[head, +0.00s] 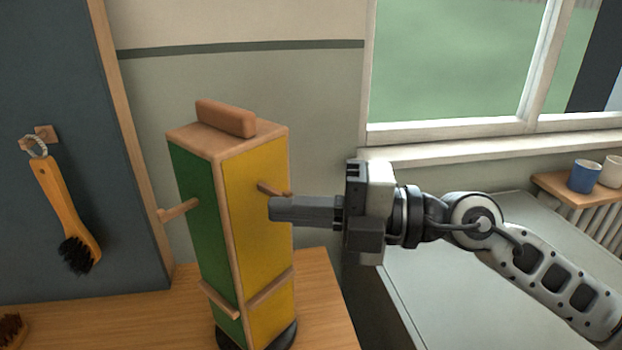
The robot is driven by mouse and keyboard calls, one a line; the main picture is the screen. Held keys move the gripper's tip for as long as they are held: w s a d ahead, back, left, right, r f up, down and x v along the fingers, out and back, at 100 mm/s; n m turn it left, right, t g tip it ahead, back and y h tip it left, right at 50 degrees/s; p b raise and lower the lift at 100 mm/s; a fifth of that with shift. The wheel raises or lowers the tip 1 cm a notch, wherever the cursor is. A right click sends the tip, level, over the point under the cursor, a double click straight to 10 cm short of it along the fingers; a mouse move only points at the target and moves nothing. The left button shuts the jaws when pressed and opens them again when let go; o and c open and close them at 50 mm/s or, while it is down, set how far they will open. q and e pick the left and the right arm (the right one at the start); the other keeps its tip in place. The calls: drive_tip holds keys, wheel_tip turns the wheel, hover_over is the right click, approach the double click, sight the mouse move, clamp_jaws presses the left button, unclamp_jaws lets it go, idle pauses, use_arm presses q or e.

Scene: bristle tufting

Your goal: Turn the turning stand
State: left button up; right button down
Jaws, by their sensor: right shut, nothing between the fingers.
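The turning stand (258,215) is a tall wooden-edged box on a dark round base, standing on a wooden table. It shows a green face on the left and a yellow face on the right, with wooden pegs sticking out and a rounded wooden block on top. My right gripper (272,209) comes in from the right and is shut, with nothing held. Its fingertips are in front of the right part of the yellow face, just below the upper peg (272,188). I cannot tell whether they touch the stand. My left gripper is not in view.
A brush (66,207) hangs by a loop from a peg on the blue-grey panel (110,130) at left. Another brush (12,331) lies at the table's (322,300) lower left. A blue mug (584,176) and a white mug (611,171) stand on a shelf at far right.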

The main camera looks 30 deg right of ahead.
sight(292, 193)
drive_tip(key=w+d, duration=0.2)
drive_tip(key=d, duration=0.1)
drive_tip(key=shift+w+d, duration=0.1)
drive_tip(key=shift+w, duration=0.05)
drive_tip(key=shift+d, duration=0.1)
